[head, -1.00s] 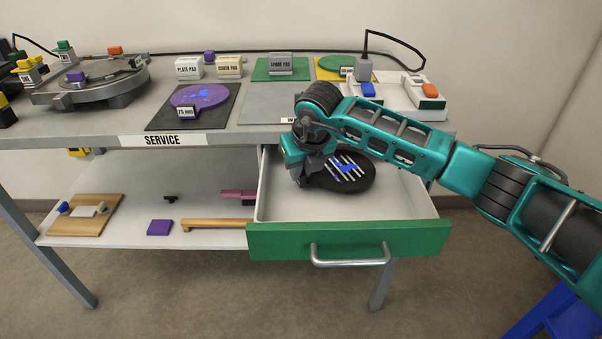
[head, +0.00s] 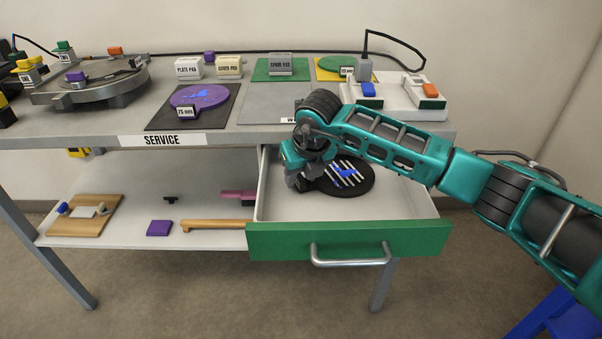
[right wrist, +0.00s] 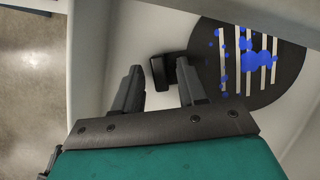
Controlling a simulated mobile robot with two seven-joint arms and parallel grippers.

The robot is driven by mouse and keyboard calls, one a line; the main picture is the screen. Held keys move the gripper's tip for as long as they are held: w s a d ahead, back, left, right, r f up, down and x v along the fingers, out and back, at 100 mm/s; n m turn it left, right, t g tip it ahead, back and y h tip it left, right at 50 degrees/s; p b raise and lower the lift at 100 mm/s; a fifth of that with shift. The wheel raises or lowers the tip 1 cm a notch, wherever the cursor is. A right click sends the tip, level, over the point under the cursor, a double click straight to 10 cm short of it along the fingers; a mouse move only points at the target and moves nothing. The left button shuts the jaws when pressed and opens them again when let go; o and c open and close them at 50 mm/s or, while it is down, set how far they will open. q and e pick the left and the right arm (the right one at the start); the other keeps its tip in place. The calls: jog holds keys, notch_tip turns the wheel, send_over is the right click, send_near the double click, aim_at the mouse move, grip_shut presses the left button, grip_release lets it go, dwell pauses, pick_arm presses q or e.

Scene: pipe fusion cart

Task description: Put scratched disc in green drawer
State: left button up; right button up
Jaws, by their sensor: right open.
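The scratched disc (head: 347,177) is black with pale stripes and a blue splotch. It lies flat inside the open green drawer (head: 400,240), toward the back left. The disc also shows in the right wrist view (right wrist: 262,85), with a small dark block-like handle (right wrist: 172,70) at its left edge. My right gripper (head: 296,184) is at the drawer's left side, beside the disc. In the right wrist view its fingers (right wrist: 160,85) are apart, with the dark handle just beyond their tips and nothing held. My left gripper is out of view.
The service bench carries a purple disc (head: 200,97) on a dark mat, a turntable (head: 95,85) and a white switch box (head: 415,100). The drawer's right half is clear.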

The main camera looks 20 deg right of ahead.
jog(key=shift+r, duration=0.25)
jog(key=p+v, duration=0.1)
jog(key=v, duration=1)
jog(key=shift+s+r+p, duration=0.25)
jog(key=shift+r+p, duration=0.1)
jog(key=shift+p, duration=0.05)
